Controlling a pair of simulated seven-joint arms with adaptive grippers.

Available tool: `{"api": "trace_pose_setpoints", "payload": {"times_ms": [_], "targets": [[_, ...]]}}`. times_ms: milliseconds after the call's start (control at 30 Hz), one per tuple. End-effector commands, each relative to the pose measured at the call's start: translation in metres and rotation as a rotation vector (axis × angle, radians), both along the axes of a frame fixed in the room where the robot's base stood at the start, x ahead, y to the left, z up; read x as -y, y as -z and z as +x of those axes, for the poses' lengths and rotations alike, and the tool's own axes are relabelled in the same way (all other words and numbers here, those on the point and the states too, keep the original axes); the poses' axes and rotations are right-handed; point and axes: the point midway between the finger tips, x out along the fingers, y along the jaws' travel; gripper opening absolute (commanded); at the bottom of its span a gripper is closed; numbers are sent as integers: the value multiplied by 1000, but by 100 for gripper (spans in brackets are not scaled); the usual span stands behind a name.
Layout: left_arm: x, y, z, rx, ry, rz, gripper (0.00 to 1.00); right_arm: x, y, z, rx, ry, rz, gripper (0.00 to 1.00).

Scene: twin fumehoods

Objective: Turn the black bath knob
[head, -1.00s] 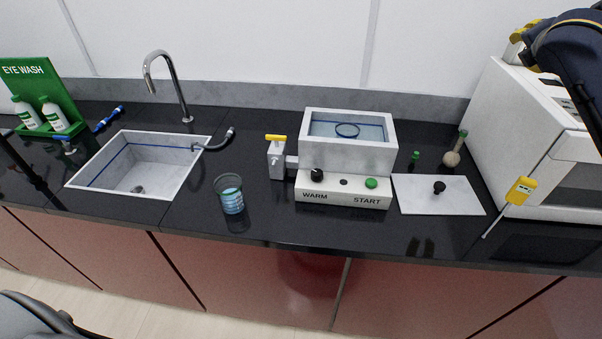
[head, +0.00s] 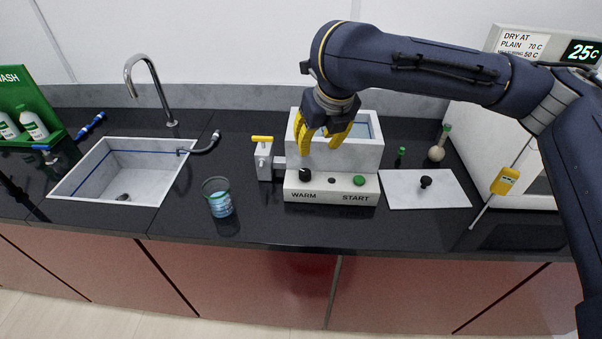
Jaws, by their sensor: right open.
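The black bath knob (head: 305,174) is on the front panel of the white water bath (head: 331,192), above the word WARM. A green button (head: 359,180) is to its right, above START. My right gripper (head: 322,146) has yellow fingers, points down and is open in front of the bath's tub. It is above and slightly right of the black knob in the picture, with nothing between its fingers. The gripper hides part of the tub and its water. My left gripper is not in view.
A yellow-handled valve (head: 263,158) stands left of the bath. A beaker of blue liquid (head: 218,198) is further left, near the sink (head: 122,171). A white plate with a black-knobbed handle (head: 425,188) lies to the right. The counter in front of the bath is clear.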

Motion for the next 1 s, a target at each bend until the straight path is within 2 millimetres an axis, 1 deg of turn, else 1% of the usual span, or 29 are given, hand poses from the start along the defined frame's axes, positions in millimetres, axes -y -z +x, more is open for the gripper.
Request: {"api": "trace_pose_setpoints", "payload": {"times_ms": [167,700,900,1000], "targets": [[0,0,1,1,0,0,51,-3,21,6,-6,1,1,38],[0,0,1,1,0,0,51,-16,107,40,-5,3,3,38],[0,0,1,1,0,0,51,-20,134,51,-4,4,2,38],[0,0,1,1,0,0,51,-22,143,55,-3,2,2,38]]}}
